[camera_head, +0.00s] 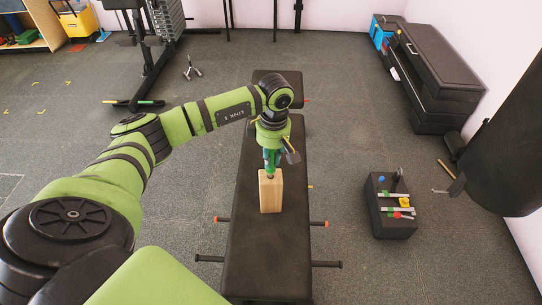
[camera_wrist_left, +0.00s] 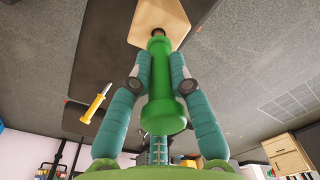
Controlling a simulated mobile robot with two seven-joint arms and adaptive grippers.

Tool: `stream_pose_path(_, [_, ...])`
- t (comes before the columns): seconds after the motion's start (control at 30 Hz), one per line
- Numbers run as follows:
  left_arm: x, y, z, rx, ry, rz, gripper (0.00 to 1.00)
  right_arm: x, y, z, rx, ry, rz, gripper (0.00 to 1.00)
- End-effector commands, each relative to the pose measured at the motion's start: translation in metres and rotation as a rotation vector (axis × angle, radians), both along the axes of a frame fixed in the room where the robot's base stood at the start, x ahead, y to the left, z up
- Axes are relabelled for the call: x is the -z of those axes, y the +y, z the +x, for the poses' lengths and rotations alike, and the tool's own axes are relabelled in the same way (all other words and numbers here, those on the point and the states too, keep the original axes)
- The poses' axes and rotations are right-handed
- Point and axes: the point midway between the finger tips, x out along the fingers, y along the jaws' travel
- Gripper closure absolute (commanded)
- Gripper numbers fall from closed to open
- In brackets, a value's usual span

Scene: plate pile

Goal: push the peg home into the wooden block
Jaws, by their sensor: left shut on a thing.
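The wooden block (camera_head: 270,194) stands upright on the black bench; its pale top face also shows in the left wrist view (camera_wrist_left: 172,14). My left gripper (camera_head: 271,161) is directly above the block, its teal fingers shut on the green peg (camera_wrist_left: 160,82). The peg points at the block's top face, and its narrow end meets the dark hole there in the left wrist view. How deep the end sits in the hole cannot be told. Most of the green peg is outside the block. My right gripper is not in view.
The black bench (camera_head: 262,255) has bars sticking out at its sides. A small black box (camera_head: 392,222) with tools stands on the floor to the right. A yellow-handled thing (camera_wrist_left: 97,101) shows left of the fingers in the wrist view. A punching bag hangs at far right.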

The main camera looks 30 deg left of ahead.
Motion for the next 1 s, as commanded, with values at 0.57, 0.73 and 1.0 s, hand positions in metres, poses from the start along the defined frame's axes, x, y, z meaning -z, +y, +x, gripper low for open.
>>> stream_pose_path(0.57, [0.018,0.0,-0.001,0.0,0.003,0.001,1.0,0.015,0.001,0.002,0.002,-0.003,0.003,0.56])
stream_pose_path(0.73, [0.023,0.0,-0.001,0.0,0.002,0.001,1.0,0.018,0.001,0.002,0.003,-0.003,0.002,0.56])
stream_pose_path(1.0, [0.03,0.0,-0.001,0.0,0.003,0.001,1.0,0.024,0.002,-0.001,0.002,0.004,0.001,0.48])
